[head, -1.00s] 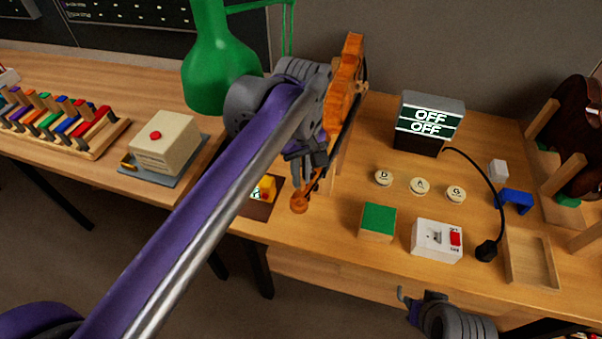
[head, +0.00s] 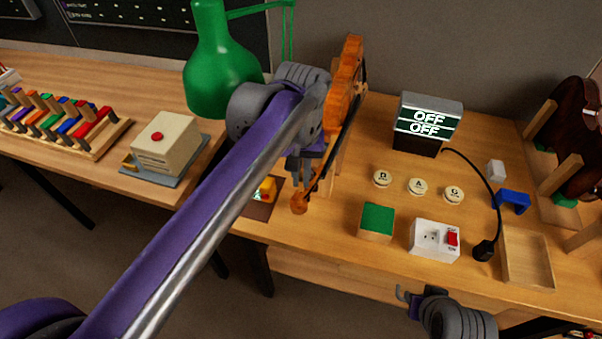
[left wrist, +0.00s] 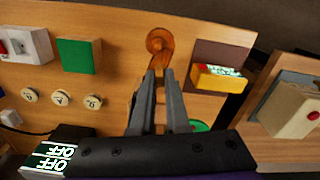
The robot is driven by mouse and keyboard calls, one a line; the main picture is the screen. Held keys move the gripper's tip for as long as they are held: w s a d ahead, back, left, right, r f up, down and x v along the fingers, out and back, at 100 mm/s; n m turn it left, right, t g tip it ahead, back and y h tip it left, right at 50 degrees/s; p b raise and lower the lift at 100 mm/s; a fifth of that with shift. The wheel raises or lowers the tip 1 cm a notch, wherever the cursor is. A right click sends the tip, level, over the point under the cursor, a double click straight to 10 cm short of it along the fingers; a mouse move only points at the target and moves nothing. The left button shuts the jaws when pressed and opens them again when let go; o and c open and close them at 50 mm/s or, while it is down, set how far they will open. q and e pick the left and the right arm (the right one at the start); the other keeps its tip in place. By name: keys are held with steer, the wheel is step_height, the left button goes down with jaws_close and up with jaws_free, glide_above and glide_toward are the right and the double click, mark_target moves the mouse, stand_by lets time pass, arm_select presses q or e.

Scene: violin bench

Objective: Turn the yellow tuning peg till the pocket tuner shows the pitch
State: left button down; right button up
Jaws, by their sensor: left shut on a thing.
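The orange-brown violin (head: 343,95) stands upright, its scroll (head: 299,203) pointing down toward me at the bench's front; the scroll also shows in the left wrist view (left wrist: 160,42). My left gripper (head: 303,178) is at the pegbox just behind the scroll. In the left wrist view its two fingers (left wrist: 160,76) are close together there, shut on a peg. The peg's yellow colour is hidden by the fingers. The yellow pocket tuner (left wrist: 218,76) lies left of the scroll in the head view (head: 267,187); its lit display is too small to read. My right gripper (head: 408,296) is low at the front, its jaws unclear.
A dark box (head: 428,122) reads OFF on two lines. Round D, A and G buttons (head: 416,187), a green-topped block (head: 376,221) and a white switch box (head: 435,240) are to the right. A cream box with a red button (head: 165,143) and a green lamp (head: 215,70) stand left.

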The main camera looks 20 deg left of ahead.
mark_target(301, 179)
arm_select(q)
steer(key=shift+m, duration=0.9)
steer(key=c, duration=1.2)
jaws_free()
step_height(301, 179, up, 11)
steer(key=shift+f+p, duration=0.1)
steer(key=shift+p, duration=0.45)
